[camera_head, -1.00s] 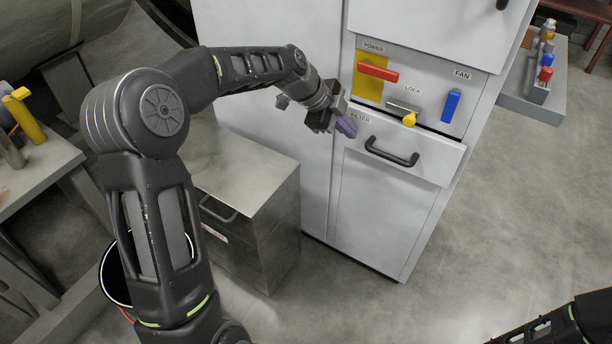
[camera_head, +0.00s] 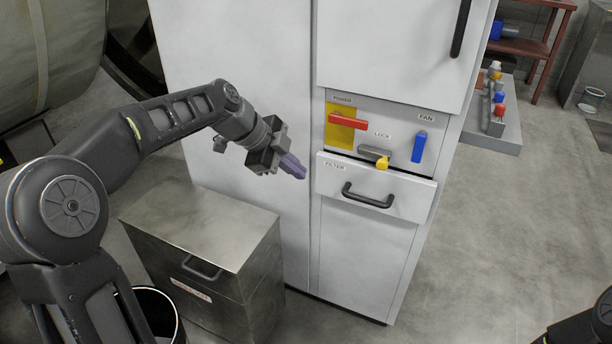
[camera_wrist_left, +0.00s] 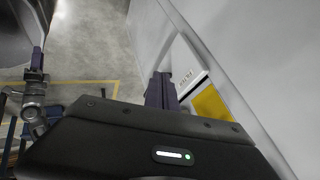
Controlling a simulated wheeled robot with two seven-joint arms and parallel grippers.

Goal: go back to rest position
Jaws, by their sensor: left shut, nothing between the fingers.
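My left gripper (camera_head: 291,165) shows in the head view in front of the white cabinet (camera_head: 235,70), left of its control panel. Its purple fingers are shut with nothing between them and are apart from the switches. In the left wrist view the fingers (camera_wrist_left: 160,90) show together above the dark gripper body. My right gripper is not in view; only a part of my right arm shows at the lower right corner of the head view.
The panel carries a red power handle (camera_head: 348,121), a grey lock with a yellow knob (camera_head: 382,162) and a blue fan switch (camera_head: 419,147). A filter drawer (camera_head: 410,188) sits below. A metal box (camera_head: 200,225) stands under my left arm.

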